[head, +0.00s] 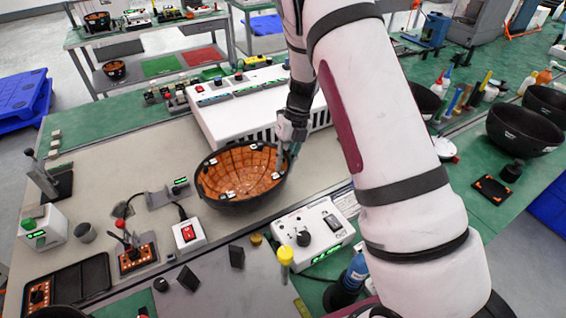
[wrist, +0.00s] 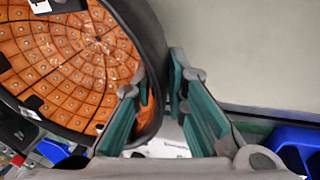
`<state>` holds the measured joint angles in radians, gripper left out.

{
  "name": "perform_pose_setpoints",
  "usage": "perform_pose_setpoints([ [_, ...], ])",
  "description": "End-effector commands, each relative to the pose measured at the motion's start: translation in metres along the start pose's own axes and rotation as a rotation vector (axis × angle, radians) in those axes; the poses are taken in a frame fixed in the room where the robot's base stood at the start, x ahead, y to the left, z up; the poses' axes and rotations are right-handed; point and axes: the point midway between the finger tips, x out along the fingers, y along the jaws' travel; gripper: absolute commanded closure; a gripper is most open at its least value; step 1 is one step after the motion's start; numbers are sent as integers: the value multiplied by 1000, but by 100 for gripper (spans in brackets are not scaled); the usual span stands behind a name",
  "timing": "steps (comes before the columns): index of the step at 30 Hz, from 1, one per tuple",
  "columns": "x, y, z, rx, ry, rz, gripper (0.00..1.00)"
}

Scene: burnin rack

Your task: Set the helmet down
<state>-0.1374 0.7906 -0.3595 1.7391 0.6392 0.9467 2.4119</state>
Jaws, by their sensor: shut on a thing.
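The helmet (head: 240,175) is a black shell lying open side up, with an orange padded lining showing. It is over the grey-beige work surface in front of the white instrument box; I cannot tell from the head view whether it touches the surface. My gripper (head: 291,152) is at the helmet's right rim, with fingers pointing down. In the wrist view the helmet (wrist: 75,60) fills the left side, and its black rim passes between the green-padded fingers of my gripper (wrist: 168,95). The gripper is shut on that rim. The helmet's underside is hidden.
A white box with a black knob (head: 315,235) stands right of the helmet, near a yellow-capped post (head: 285,258). A red switch box (head: 188,234) is in front. The long white instrument box (head: 250,100) is behind. Bare surface (head: 120,165) lies to the left.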

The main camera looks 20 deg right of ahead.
Motion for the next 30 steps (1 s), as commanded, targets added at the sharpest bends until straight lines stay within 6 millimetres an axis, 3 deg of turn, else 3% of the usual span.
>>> perform_pose_setpoints([
  [10,2,0,0,0,-2,0,100],
  [11,2,-1,0,0,-1,0,84],
  [12,2,-1,0,0,-2,0,75],
  [14,2,-1,0,0,-2,0,66],
  [24,-1,0,0,-1,-2,0,66],
  [30,-27,0,0,-1,-5,-1,66],
])
